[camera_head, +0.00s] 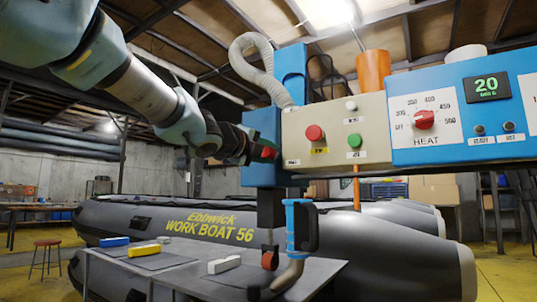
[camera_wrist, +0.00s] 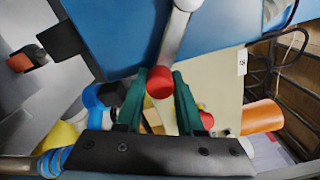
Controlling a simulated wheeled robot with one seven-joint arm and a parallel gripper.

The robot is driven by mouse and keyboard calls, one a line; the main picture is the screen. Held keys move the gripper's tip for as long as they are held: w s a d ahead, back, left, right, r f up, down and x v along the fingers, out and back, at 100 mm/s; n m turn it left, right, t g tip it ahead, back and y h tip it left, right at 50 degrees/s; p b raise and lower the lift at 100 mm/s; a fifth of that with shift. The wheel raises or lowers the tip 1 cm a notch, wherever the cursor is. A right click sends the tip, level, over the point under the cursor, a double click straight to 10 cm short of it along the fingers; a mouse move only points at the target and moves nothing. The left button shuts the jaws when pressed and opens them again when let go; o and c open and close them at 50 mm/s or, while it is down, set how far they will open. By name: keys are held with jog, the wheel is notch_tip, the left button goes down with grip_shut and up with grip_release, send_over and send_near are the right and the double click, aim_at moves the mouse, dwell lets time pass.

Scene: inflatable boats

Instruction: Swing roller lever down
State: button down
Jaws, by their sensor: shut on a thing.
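The roller lever (camera_wrist: 174,40) is a grey bar with a red knob (camera_wrist: 160,82) on its end. In the wrist view the knob sits between the green fingers of my gripper (camera_wrist: 160,93), which is shut on it. In the head view my gripper (camera_head: 257,150) reaches in from the left to the blue machine column (camera_head: 264,122), and the red knob (camera_head: 268,152) shows at its tip. The grey bar is mostly hidden there. Below, an orange-red roller (camera_head: 268,259) hangs on a dark bracket above a grey table (camera_head: 185,280).
Right of my gripper is a beige panel (camera_head: 335,152) with red (camera_head: 314,133) and green (camera_head: 354,141) buttons. A blue heat-control box (camera_head: 462,152) adjoins it. A blue-handled hose tool (camera_head: 299,226) hangs beside the roller. Grey boats (camera_head: 150,225) stand behind.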

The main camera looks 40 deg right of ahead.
jog(key=shift+f, duration=0.15)
jog(key=c, duration=0.5)
grip_release()
jog(key=v, duration=1)
jog(key=shift+a+p, duration=0.3)
jog(key=shift+a, duration=0.1)
